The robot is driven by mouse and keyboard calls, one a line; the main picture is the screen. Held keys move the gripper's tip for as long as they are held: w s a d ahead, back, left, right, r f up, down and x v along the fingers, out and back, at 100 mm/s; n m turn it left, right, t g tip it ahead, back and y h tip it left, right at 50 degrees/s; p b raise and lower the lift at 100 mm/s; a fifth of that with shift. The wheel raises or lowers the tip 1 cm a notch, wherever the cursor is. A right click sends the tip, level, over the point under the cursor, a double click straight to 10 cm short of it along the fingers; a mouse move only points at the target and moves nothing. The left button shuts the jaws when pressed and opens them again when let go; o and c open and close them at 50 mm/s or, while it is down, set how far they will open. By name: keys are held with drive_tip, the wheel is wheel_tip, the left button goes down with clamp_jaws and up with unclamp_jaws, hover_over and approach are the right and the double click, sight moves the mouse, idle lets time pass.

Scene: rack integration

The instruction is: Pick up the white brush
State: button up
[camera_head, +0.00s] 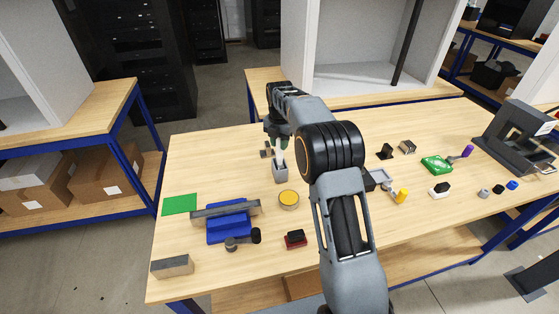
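A small white piece (274,156), perhaps the white brush, stands up out of a grey holder (280,174) near the middle of the wooden table. My gripper (278,141) points down directly above the holder, at the top of the white piece. Its fingers are small and dark here, and I cannot tell whether they are open or shut on it. The lower end of the white piece is hidden inside the holder.
Close by are a round yellow-topped item (288,199), a blue vise-like block (229,228), a green square (180,204) and a red-and-black block (295,239). A green board (436,165) and several small parts lie right. A grey machine (518,140) stands at the right edge.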

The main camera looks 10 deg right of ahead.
drive_tip(key=c, duration=0.4)
